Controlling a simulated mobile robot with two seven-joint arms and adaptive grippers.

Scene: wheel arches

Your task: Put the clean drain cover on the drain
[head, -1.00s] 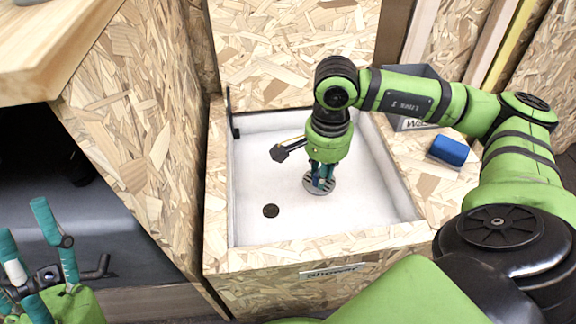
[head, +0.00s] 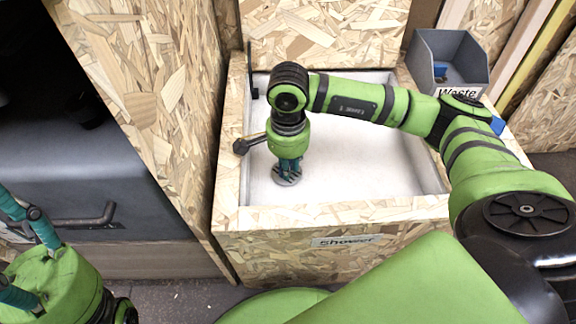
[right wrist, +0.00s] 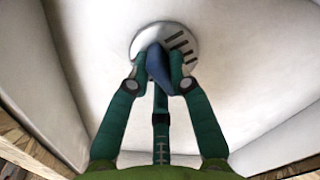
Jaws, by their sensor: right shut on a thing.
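The drain cover (head: 287,179) is a grey slotted disc over the white shower floor, near its front left. It also shows in the right wrist view (right wrist: 182,42), with a blue piece (right wrist: 158,66) between my fingertips. My right gripper (head: 288,168) points down and is shut on the cover by this blue piece. The dark drain hole is not visible; the cover and gripper hide that spot. I cannot tell whether the cover touches the floor. My left gripper (head: 22,250) is at the lower left edge, partly cut off, its fingers spread and empty.
The white shower basin (head: 350,150) has a chipboard rim and a "Shower" label (head: 345,240). A grey "Waste" bin (head: 447,75) stands behind at right. A blue block (head: 497,125) shows partly behind my right arm. A chipboard panel (head: 150,110) borders the left.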

